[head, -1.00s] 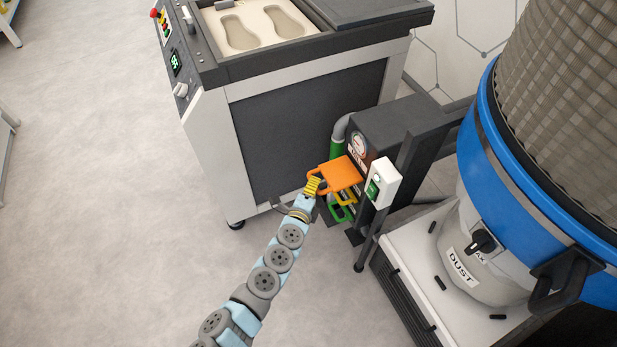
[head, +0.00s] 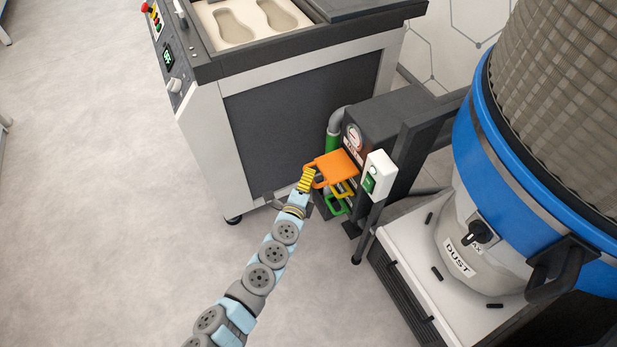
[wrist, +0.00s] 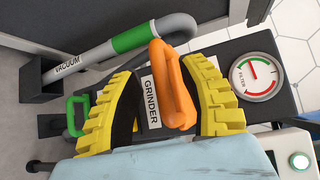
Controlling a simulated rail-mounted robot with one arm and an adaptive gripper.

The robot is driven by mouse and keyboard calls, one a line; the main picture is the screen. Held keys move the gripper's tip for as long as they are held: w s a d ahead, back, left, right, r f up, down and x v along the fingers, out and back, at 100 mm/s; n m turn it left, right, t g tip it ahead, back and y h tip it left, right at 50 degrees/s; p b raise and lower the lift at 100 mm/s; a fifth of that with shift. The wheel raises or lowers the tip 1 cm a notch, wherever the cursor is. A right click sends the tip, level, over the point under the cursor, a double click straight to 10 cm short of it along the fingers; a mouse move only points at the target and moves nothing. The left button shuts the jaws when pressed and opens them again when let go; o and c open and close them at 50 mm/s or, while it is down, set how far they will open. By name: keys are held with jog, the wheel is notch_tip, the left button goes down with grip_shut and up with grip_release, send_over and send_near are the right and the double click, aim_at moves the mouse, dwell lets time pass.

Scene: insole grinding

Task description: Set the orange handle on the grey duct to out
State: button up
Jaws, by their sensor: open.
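The orange handle (head: 316,178) is joined to a flat orange plate (head: 338,164) that sticks out beside the dark box. My gripper (head: 306,180) is at the handle's outer end. In the wrist view the orange handle (wrist: 168,80) stands between the two yellow fingers of my open gripper (wrist: 167,112). A gap shows on its left side; it is close to the right finger, and contact cannot be told. The grey duct (wrist: 75,62) bears a green band and the word VACUUM. A label reading GRINDER (wrist: 151,102) lies beside the handle.
A yellow handle (head: 345,189) and a green handle (head: 338,206) sit below the orange plate. A white switch box (head: 379,174) on a post stands close right. A filter gauge (wrist: 256,77) is on the dark box. Floor at the left is free.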

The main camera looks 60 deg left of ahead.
jog(key=v, duration=1.1)
jog(key=shift+s+d, duration=0.15)
dwell(0.6)
